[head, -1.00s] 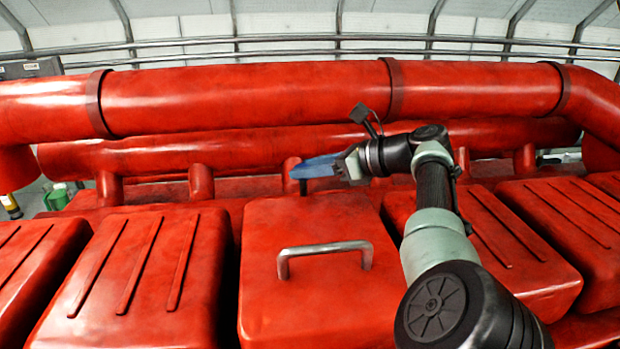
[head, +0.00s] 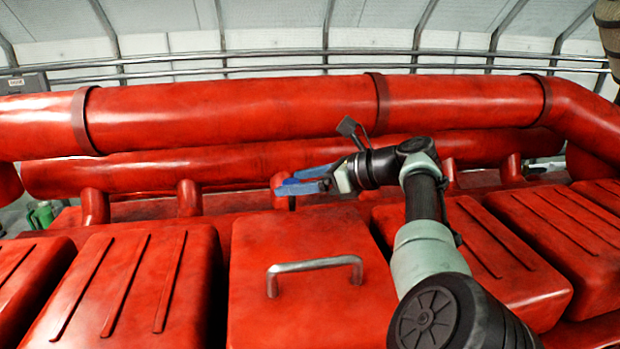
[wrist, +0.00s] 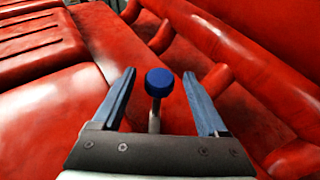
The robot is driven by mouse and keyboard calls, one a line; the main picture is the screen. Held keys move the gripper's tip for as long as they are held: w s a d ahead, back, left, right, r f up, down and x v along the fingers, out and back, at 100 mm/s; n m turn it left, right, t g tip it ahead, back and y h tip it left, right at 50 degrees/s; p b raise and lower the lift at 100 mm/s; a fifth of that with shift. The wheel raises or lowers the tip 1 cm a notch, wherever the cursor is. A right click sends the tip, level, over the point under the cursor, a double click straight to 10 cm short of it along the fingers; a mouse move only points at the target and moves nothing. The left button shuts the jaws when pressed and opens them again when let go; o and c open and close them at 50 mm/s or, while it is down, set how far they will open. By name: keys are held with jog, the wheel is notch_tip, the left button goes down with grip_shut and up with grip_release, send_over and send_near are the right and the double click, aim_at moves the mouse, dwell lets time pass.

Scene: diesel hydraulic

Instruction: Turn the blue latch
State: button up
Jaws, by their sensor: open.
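The blue latch (wrist: 159,82) shows in the wrist view as a round blue knob on a pale stalk, standing between my two blue fingers. My gripper (wrist: 159,73) is open, with a finger on each side of the knob and a visible gap to both. In the head view my gripper (head: 287,182) is behind the middle red cover and points left. A short dark stalk (head: 291,202) shows just below the fingers; the knob itself is hard to make out there.
The middle red cover (head: 300,235) with its grey metal handle (head: 315,266) lies in front. Ribbed red covers (head: 130,285) stand on both sides. A thick red pipe (head: 230,110) runs across behind, with a thinner pipe (head: 130,170) below it.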

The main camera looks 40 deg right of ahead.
jog(key=b+v, duration=0.3)
jog(key=v, duration=1)
jog(key=shift+w+r, duration=0.1)
jog(key=w+a+f+m+h+p, duration=0.1)
jog(key=a+m+h+p, duration=0.1)
jog(key=a+m+h, duration=0.1)
jog(key=w+a+f+m+h+p, duration=0.1)
jog(key=a+m+h+p, duration=0.1)
jog(key=a+h+p, duration=0.1)
jog(key=w+a+m+h+p, duration=0.1)
jog(key=a+m+h+p, duration=0.1)
jog(key=a+m+h, duration=0.1)
jog(key=shift+w+a+f+m+p, duration=0.3)
jog(key=shift+w+a+f+p, duration=0.05)
jog(key=shift+a+f, duration=0.1)
jog(key=s+r+h, duration=0.1)
jog(key=s+a+r+m+p, duration=0.1)
jog(key=s+r+h, duration=0.1)
jog(key=shift+s+a+m+h, duration=0.3)
jog(key=shift+s+a, duration=0.05)
jog(key=shift+a, duration=0.05)
jog(key=p+x, duration=0.5)
jog(key=x, duration=0.8)
jog(key=shift+d+r, duration=0.1)
jog(key=shift+d, duration=0.05)
